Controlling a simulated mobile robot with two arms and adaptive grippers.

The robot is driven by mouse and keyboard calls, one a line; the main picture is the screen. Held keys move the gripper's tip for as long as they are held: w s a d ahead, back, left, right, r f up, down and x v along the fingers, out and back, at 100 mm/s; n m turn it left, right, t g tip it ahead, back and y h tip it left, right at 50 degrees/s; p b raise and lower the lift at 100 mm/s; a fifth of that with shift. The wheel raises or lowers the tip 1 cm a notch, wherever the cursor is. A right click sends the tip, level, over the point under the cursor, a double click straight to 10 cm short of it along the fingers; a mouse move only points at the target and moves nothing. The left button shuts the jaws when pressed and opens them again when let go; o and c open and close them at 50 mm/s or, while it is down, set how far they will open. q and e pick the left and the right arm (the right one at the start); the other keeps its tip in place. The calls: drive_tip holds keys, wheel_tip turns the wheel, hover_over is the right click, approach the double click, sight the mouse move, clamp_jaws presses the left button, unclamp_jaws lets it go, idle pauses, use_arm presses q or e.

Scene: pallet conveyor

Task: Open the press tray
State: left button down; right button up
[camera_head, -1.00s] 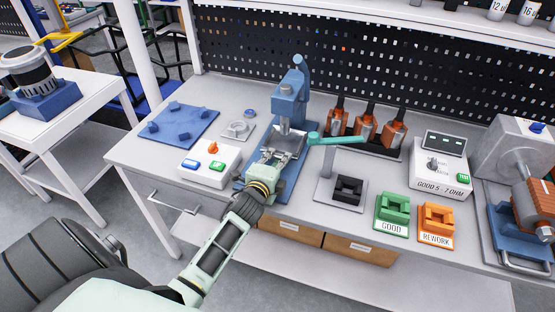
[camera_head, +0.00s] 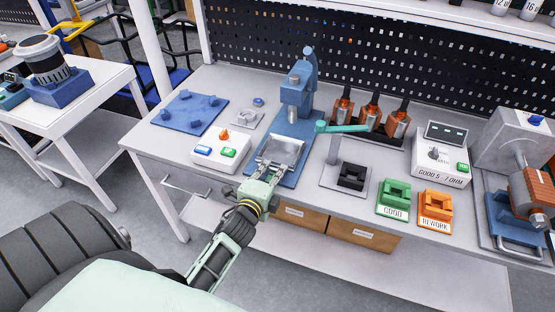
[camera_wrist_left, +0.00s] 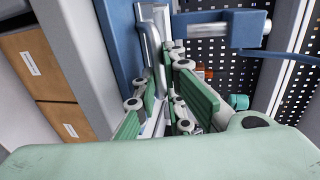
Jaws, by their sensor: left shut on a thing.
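The blue press (camera_head: 297,100) stands upright on its blue base plate on the workbench. Its silver press tray (camera_head: 283,150) sticks out in front of the column, towards the bench's front edge. My left gripper (camera_head: 275,170) is shut on the front of the press tray. In the left wrist view, the green fingers (camera_wrist_left: 168,112) close around a silver metal part in front of the blue press; the exact contact is partly hidden by the fingers. My right gripper is not in view.
A button box (camera_head: 220,151) and a blue fixture plate (camera_head: 190,113) lie left of the press. A teal lever (camera_head: 342,128) reaches out to the right above a stand with a black block (camera_head: 351,177). Green GOOD (camera_head: 394,196) and orange REWORK (camera_head: 435,206) holders sit further right.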

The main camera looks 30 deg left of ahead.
use_arm(q)
drive_tip(key=shift+s+d, duration=0.1)
drive_tip(key=shift+s, duration=0.5)
drive_tip(key=c, duration=2.1)
unclamp_jaws()
drive_tip(key=shift+w, duration=0.2)
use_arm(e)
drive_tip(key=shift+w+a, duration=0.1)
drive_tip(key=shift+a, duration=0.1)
use_arm(q)
drive_tip(key=shift+s+d, duration=0.1)
drive_tip(key=shift+s, duration=0.5)
drive_tip(key=v, duration=1.1)
drive_tip(key=shift+r, duration=0.15)
drive_tip(key=shift+w, duration=0.1)
